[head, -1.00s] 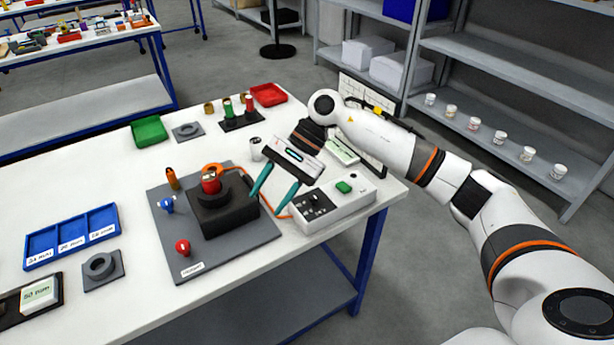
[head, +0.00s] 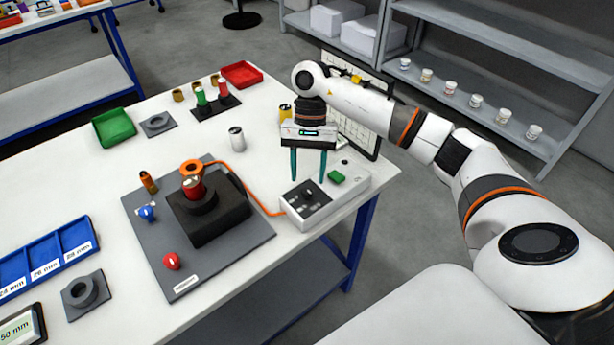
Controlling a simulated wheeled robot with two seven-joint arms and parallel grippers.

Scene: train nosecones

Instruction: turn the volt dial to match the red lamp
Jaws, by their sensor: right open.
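The volt dial (head: 308,192) is a small black knob on the dark panel of a light grey control box (head: 349,190) near the table's right edge. Its pointer and markings are too small to read. My right gripper (head: 308,178) is open and empty, with its two teal fingers pointing down just behind and above the dial. I cannot tell if the fingertips reach around the knob. The red lamp (head: 172,261) sits on the grey base plate (head: 210,268), with a blue lamp (head: 147,213) behind it. My left gripper is out of view.
A black block (head: 222,222) holding a red cylinder (head: 193,186) stands on the plate. An orange cable (head: 258,200) runs to the control box. A green button (head: 335,177) sits close to the right finger. A silver can (head: 236,139) stands behind the plate.

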